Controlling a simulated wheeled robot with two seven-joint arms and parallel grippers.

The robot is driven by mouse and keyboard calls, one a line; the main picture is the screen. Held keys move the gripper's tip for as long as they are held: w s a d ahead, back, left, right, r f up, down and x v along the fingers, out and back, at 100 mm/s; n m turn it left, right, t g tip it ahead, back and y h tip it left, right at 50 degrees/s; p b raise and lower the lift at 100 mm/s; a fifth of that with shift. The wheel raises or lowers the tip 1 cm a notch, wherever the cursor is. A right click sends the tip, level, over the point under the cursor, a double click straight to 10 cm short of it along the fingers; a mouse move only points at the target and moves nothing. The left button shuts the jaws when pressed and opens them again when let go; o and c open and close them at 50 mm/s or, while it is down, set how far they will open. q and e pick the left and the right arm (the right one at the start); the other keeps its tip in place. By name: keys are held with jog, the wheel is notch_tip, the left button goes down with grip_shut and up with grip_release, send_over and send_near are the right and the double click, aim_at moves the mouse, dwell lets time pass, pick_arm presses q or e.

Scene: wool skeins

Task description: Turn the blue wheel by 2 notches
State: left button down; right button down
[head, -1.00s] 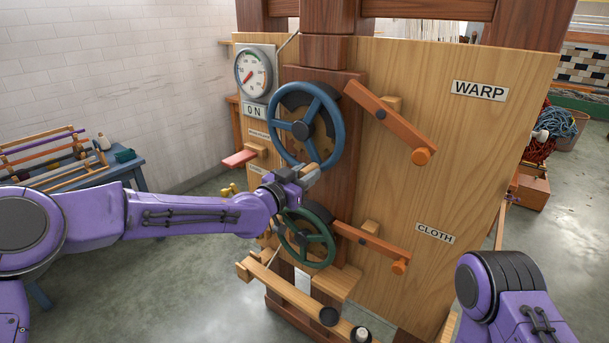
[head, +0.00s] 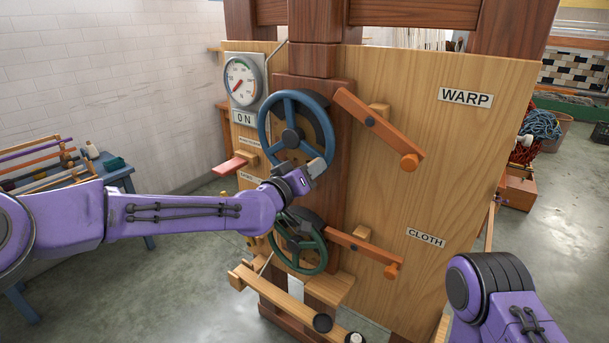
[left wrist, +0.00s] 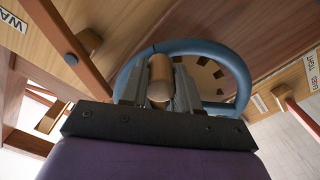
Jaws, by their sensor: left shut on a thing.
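The blue wheel (head: 265,150) is upright on a dark wooden post of the loom, with a dark hub in its middle. It also shows in the left wrist view (left wrist: 215,50). My left gripper (head: 314,170) is at the wheel's lower right rim. In the left wrist view its two fingers are shut on the wheel's round wooden handle (left wrist: 160,78). The fingers hide part of the handle and rim. My right arm shows at the lower right of the head view, but its gripper is out of view.
A green wheel (head: 322,262) is just below my left gripper. Orange levers (head: 375,125) (head: 365,250) stick out at the right, by the WARP sign (head: 465,97) and CLOTH sign (head: 426,238). A dial (head: 243,80) and red pedal-like lever (head: 228,167) are at the left.

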pick_arm(q)
jog(key=shift+s+d+r+n+p, duration=0.1)
jog(key=shift+d+r+n+p, duration=0.05)
jog(key=shift+r+n, duration=0.8)
jog(key=shift+s+d+r+n+p, duration=0.1)
jog(key=shift+r+n+p, duration=0.05)
jog(key=shift+r+n, duration=0.75)
jog(key=shift+r, duration=0.1)
jog(key=c, duration=0.8)
grip_release()
jog(key=shift+s+f, duration=0.1)
jog(key=shift+f, duration=0.15)
jog(key=b+v, duration=0.4)
jog(key=v, duration=0.6)
jog(key=shift+s+a+r, duration=0.1)
jog(key=shift+s, duration=0.05)
